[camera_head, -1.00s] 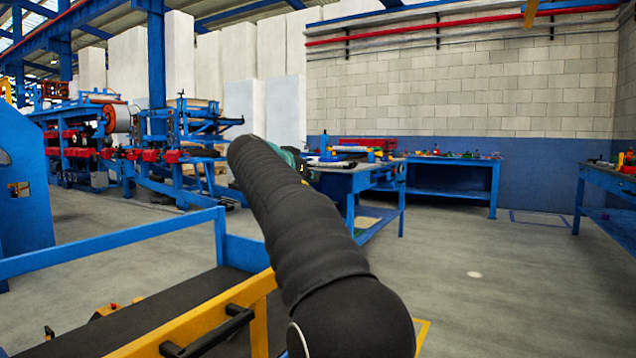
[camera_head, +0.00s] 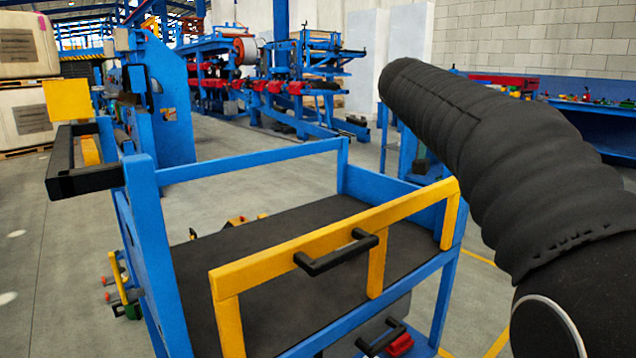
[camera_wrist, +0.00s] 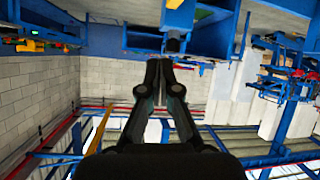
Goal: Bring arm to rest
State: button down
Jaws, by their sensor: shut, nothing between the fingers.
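My arm, in a black ribbed sleeve, reaches from the lower right corner up toward the middle of the head view, and its far end hides what lies behind it. My gripper (camera_wrist: 163,65) shows in the wrist view, where its two dark fingers are together with nothing between them. The wrist view is upside down, with the wall and roof beams low in the picture. My gripper's fingers cannot be made out in the head view.
A blue cart (camera_head: 140,230) with a black deck and a yellow front rail (camera_head: 330,235) stands close in front. A blue machine line (camera_head: 270,85) is behind it. Workbenches (camera_head: 600,112) stand at the right by the block wall.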

jog(key=s+a+f+n+g+y, duration=0.1)
jog(key=s+a+f+n+y, duration=0.1)
jog(key=s+f, duration=0.7)
jog(key=s+a+f+n+g+y+p, duration=0.1)
jog(key=s+a+f, duration=0.5)
jog(key=s, duration=0.8)
jog(key=s+a+f+n+y+p, duration=0.1)
jog(key=s+a+f+n+y, duration=0.2)
jog(key=s+f, duration=0.8)
jog(key=n+y, duration=0.1)
jog(key=y, duration=0.1)
jog(key=shift+s+a+f+g+y, duration=0.15)
jog(key=shift+a+f+g+y, duration=0.15)
jog(key=shift+a+g, duration=0.1)
